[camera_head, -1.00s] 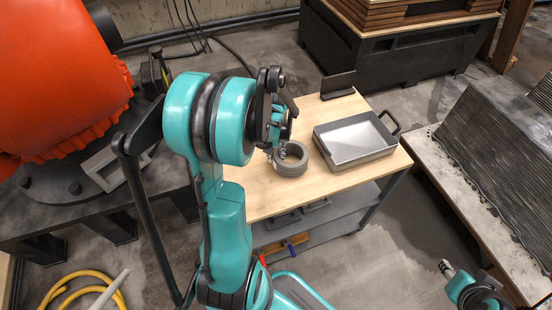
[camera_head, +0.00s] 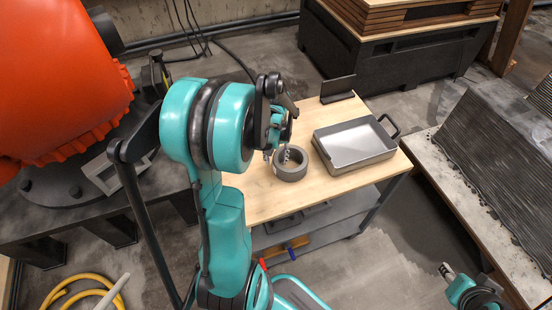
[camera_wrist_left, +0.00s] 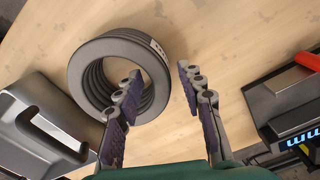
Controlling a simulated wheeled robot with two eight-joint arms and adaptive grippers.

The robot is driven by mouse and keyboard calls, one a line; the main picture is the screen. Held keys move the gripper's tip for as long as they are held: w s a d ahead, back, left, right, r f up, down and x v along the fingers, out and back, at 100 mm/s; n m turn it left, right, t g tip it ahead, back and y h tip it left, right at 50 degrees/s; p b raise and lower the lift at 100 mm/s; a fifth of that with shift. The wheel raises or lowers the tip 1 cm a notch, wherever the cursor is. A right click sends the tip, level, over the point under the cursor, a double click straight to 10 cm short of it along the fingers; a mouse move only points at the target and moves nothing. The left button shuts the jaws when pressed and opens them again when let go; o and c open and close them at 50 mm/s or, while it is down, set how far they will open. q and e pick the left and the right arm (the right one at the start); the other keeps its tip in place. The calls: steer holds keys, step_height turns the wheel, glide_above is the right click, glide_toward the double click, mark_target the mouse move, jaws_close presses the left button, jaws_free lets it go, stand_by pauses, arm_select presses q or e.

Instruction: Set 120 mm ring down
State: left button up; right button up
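The grey printed ring (camera_head: 291,172) lies flat on the wooden tabletop, left of the metal tray. It also shows in the left wrist view (camera_wrist_left: 88,62), with ridged inner walls and a small marked label on its rim. My left gripper (camera_head: 277,156) is at the ring's left side in the head view. In the wrist view its fingers (camera_wrist_left: 159,76) are spread apart. One finger overlaps the ring's opening and the other is outside the rim. Contact is unclear. My right gripper (camera_head: 446,268) is at the lower right, far from the ring; its fingers are too small to read.
The metal tray (camera_head: 389,156) with a black handle takes up the table's right part. A dark upright holder (camera_head: 338,88) stands at the back edge. Bare wooden tabletop (camera_head: 250,196) lies left and in front of the ring. A layered concrete print (camera_head: 500,150) stands at right.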

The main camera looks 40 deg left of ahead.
arm_select(q)
step_height(320, 180, up, 11)
steer(key=p, duration=0.4)
steer(key=s+d+r+m+t, duration=0.2)
steer(key=d+r+m+t, duration=0.1)
steer(key=d, duration=0.7)
steer(key=s+d+r+m+t, duration=0.2)
steer(key=d+r+m+t, duration=0.1)
steer(key=d, duration=0.8)
steer(key=shift+s+d+m+t, duration=0.2)
steer(key=shift+s+m+t, duration=0.15)
steer(key=shift+m+t, duration=0.45)
arm_select(e)
step_height(320, 180, up, 4)
arm_select(q)
steer(key=shift+r, duration=0.1)
arm_select(e)
steer(key=shift+o, duration=0.4)
